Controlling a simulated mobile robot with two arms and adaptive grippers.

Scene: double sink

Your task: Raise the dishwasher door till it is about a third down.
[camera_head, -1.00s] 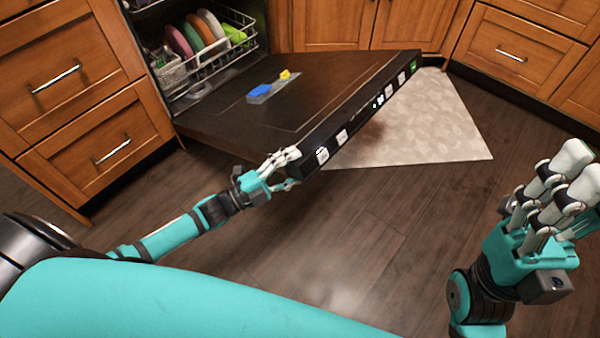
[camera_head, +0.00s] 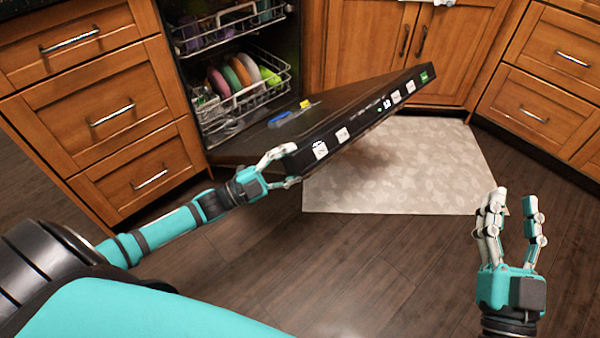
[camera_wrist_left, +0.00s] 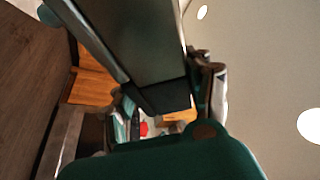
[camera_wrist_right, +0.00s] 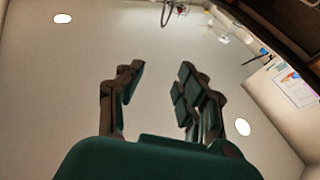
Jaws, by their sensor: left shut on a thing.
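The dark dishwasher door (camera_head: 350,125) is partly open in the head view, tilted with its outer edge raised above the floor. A row of white buttons and a green label run along that edge. My left gripper (camera_head: 284,165) is shut on the door's near corner, one finger above the edge and one below. In the left wrist view the door's edge (camera_wrist_left: 135,45) runs between the left gripper's fingers (camera_wrist_left: 165,100). My right gripper (camera_head: 510,210) is open and empty over the floor at the right. The right wrist view shows its fingers (camera_wrist_right: 155,95) apart.
Dishwasher racks (camera_head: 240,85) with colored plates stand inside the machine. A blue and yellow item (camera_head: 290,113) lies on the door's inner face. Wooden drawers (camera_head: 110,115) flank it at the left. A pale leaf-patterned mat (camera_head: 420,175) lies beneath. The dark floor in front is clear.

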